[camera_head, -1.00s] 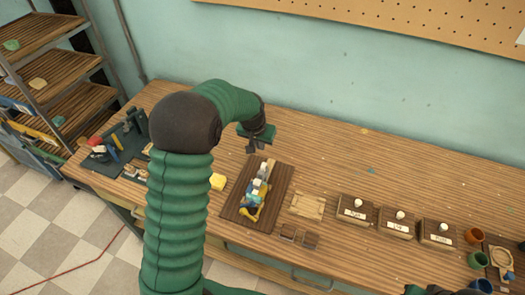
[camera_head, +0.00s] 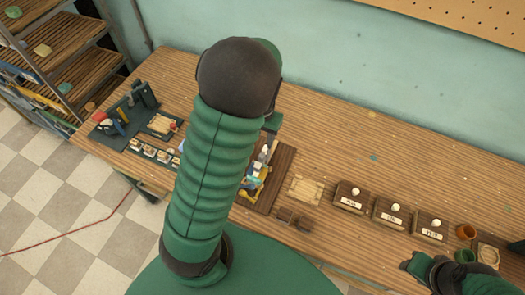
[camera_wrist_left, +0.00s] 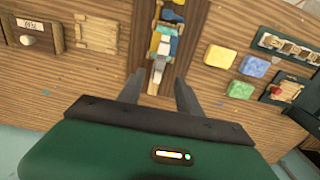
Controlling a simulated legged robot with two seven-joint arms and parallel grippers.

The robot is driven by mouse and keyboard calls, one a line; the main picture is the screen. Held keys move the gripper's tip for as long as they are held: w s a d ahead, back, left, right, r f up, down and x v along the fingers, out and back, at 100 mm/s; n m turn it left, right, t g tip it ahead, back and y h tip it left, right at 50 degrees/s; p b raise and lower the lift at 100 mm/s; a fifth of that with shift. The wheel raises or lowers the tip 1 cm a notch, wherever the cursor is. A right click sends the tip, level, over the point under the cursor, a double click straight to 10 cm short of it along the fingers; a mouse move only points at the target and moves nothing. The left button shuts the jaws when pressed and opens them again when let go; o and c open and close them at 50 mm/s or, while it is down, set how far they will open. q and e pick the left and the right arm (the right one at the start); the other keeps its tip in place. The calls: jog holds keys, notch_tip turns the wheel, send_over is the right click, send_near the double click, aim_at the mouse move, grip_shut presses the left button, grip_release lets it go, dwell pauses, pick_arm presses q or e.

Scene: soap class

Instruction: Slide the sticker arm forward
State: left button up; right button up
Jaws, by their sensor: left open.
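A dark wooden board (camera_head: 284,170) carries a small blue, yellow and white device (camera_head: 254,178), partly hidden behind my left arm. The device (camera_wrist_left: 163,42) also shows in the left wrist view, on its board at top centre. I cannot tell which part is the sticker arm. My left gripper (camera_wrist_left: 158,92) is open, its fingers pointing at the near end of the device, one on each side of its line and apart from it. In the head view, my left gripper is mostly hidden behind the arm. My right gripper (camera_head: 425,268) is at the bottom right; its jaws are unclear.
A pale wooden tray (camera_head: 305,189) lies right of the board, with labelled boxes (camera_head: 394,212) and cups (camera_head: 466,232) farther right. A dark tool stand (camera_head: 123,115) is at the left. Blue, green and yellow blocks (camera_wrist_left: 254,66) lie beside the board.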

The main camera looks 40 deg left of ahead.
pick_arm(q)
send_over(262, 156)
jog(key=d, duration=0.1)
notch_tip(262, 156, down, 5)
jog(key=shift+s+f, duration=0.1)
jog(key=shift+s, duration=0.05)
jog(key=f, duration=0.1)
jog(key=a+f, duration=0.1)
jog(key=f, duration=0.1)
jog(key=w+f, duration=0.1)
jog(key=f, duration=0.1)
jog(key=shift+a+f, duration=0.15)
jog(key=shift+a, duration=0.1)
jog(key=shift+s+a+f, duration=0.25)
jog(key=shift+s+f, duration=0.1)
jog(key=shift+f, duration=0.05)
jog(key=shift+d+r, duration=0.1)
jog(key=shift+d, duration=0.25)
jog(key=shift+w+d+r, duration=0.1)
jog(key=shift+w+d, duration=0.05)
jog(key=shift+d, duration=0.2)
jog(key=c, duration=0.4)
jog(key=shift+c, duration=2.5)
jog(key=shift+a, duration=0.4)
grip_shut()
jog(key=shift+d, duration=0.25)
pick_arm(e)
jog(key=shift+w+f, duration=0.3)
jog(key=shift+w, duration=0.2)
